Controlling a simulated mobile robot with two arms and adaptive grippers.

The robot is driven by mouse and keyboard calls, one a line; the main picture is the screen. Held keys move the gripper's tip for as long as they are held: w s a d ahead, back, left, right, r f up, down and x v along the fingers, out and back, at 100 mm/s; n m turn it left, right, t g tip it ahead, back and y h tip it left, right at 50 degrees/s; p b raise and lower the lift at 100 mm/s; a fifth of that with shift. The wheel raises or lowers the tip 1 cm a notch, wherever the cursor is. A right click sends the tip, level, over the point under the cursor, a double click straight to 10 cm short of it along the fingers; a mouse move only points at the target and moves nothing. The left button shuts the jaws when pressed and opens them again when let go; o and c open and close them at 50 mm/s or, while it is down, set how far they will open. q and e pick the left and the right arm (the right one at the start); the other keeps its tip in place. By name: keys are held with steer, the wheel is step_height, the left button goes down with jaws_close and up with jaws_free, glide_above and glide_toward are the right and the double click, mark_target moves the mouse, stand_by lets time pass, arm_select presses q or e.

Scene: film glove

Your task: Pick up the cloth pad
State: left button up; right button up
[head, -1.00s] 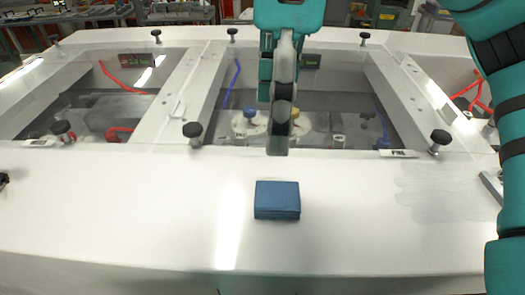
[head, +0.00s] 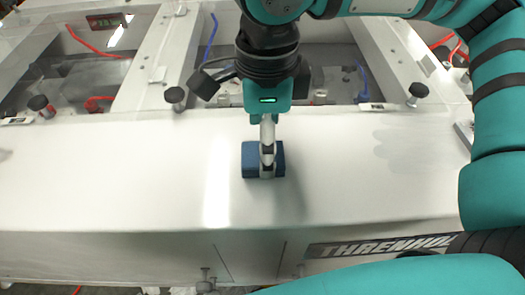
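The cloth pad (head: 249,161) is a small blue rectangular block lying on the white top of the bench, near its front. My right gripper (head: 267,172) reaches down from above, its arm coming in from the right. Its fingers are seen edge-on, one behind the other, and cover the middle strip of the pad. Blue shows on both sides of the fingers. I cannot tell whether they are closed on the pad or only around or above it. My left gripper is not in view.
The white bench top (head: 110,180) is clear around the pad. Behind it are recessed bays with black knobs (head: 174,97) along their rims and red (head: 92,45) and blue hoses inside. The bench's front edge drops off below, with a dark label plate (head: 380,246).

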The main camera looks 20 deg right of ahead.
steer(key=f, duration=0.1)
steer(key=f+p, duration=0.1)
steer(key=f, duration=0.1)
steer(key=shift+d+f+p, duration=0.3)
steer(key=shift+w+f, duration=0.1)
steer(key=shift+f, duration=0.3)
steer(key=shift+c, duration=0.3)
steer(key=c, duration=1.1)
steer(key=shift+r, duration=0.2)
